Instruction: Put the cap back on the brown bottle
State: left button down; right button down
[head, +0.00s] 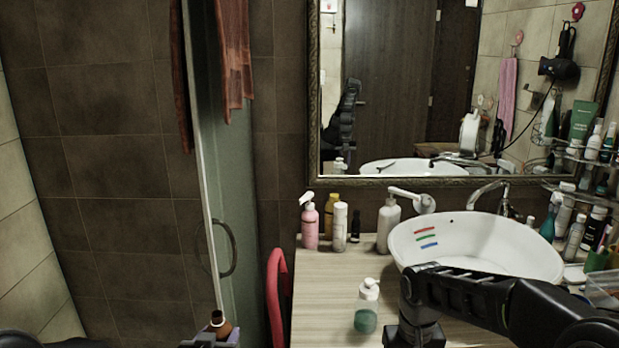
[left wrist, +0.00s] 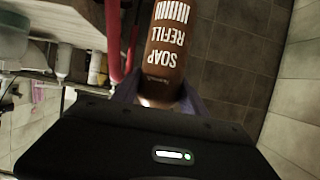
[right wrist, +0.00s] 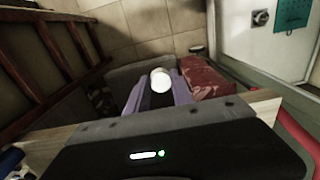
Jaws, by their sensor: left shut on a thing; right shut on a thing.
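The brown bottle (head: 218,325) shows at the bottom of the head view, its open neck pointing up without a cap. In the left wrist view the brown bottle (left wrist: 167,45) carries white "SOAP REFILL" lettering. My left gripper (head: 212,339) is shut around it; its purple fingers also show in the left wrist view (left wrist: 158,98). A round white cap (right wrist: 161,80) is between the purple fingertips of my right gripper (right wrist: 159,92), which is shut on it. The right arm's fingers are out of the head view, and the bottle's lower part is hidden there.
A wooden counter (head: 318,290) holds a pump bottle (head: 367,308) with green liquid near its front. Several more bottles stand at the back, beside the white basin (head: 480,245). A red chair (head: 278,290) stands at the counter's left edge. A glass shower door (head: 230,190) is behind the bottle.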

dwell(0.3)
pick_arm(q)
jog(key=s+d+f+m+g+h, duration=0.1)
jog(key=s+d+f+m+h, duration=0.2)
jog(key=d, duration=0.4)
jog(key=s+d+f+m+g+h, duration=0.2)
jog(key=s+d+f+m+h, duration=0.1)
jog(key=s+d+m+h, duration=0.2)
jog(key=s+d, duration=0.2)
jog(key=d, duration=0.1)
jog(key=shift+s+d+f+h, duration=0.25)
jog(key=shift+f+h, duration=0.1)
jog(key=shift+h, duration=0.05)
pick_arm(e)
jog(key=s+a+r+n, duration=0.1)
jog(key=a+r, duration=0.4)
jog(key=a, duration=0.7)
jog(key=s+a+r+n, duration=0.1)
jog(key=a+r, duration=0.5)
jog(key=a, duration=0.6)
jog(key=shift+s+r+n, duration=0.15)
jog(key=shift+r+n, duration=0.05)
jog(key=shift+n, duration=0.7)
jog(key=shift+f, duration=2.05)
